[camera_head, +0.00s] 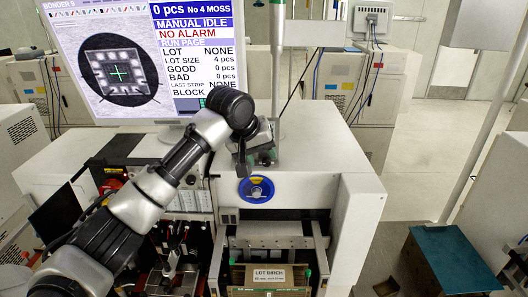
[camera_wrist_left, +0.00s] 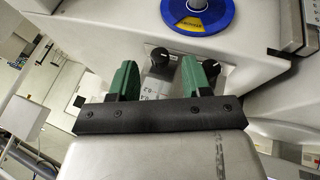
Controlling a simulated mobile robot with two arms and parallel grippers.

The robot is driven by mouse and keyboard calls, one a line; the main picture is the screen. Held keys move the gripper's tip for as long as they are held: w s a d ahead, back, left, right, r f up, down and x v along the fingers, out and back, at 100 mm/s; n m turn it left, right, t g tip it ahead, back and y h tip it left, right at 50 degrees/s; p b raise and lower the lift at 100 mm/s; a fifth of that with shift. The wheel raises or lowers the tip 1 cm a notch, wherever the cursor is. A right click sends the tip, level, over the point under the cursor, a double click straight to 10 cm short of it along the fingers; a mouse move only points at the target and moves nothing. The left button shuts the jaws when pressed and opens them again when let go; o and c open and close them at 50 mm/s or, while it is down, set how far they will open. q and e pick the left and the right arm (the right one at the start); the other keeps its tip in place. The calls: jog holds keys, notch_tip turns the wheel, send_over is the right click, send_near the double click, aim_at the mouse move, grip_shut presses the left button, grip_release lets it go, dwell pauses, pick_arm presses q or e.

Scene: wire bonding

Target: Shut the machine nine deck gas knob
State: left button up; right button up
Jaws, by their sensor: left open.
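The machine's screen (camera_head: 150,60) reads BONDER 9. My left gripper (camera_wrist_left: 158,66) has two green fingers, spread apart with nothing held. In the wrist view a black knob (camera_wrist_left: 160,57) on a grey body stands beyond the gap between the fingers; I see no contact. A second black knob (camera_wrist_left: 211,68) shows just right of the right finger. Which is the gas knob I cannot tell. In the head view my left gripper (camera_head: 266,157) is over the machine deck, above the blue disc, and the knobs are hidden. My right gripper (camera_head: 516,262) seems to show partly at the right edge.
A blue disc (camera_head: 256,189) with a yellow label is on the machine's front, and it also shows in the wrist view (camera_wrist_left: 198,14). A post rises behind the gripper. A LOT BIRCH box (camera_head: 268,276) sits below. A teal-topped stand (camera_head: 452,258) is at right.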

aim_at(267, 161)
pick_arm(q)
jog(key=shift+p+x, duration=0.3)
jog(key=shift+x, duration=0.7)
jog(key=shift+d+f, duration=0.1)
jog(key=shift+f, duration=0.15)
grip_shut()
jog(key=shift+w, duration=0.1)
jog(key=shift+y, duration=0.3)
jog(key=y, duration=0.3)
jog(key=shift+d+r+m, duration=0.1)
jog(key=shift+d+m, duration=0.25)
jog(key=shift+m, duration=0.05)
jog(key=shift+d+m+y, duration=0.2)
jog(key=shift+m+y, duration=0.1)
jog(key=shift+y, duration=1.2)
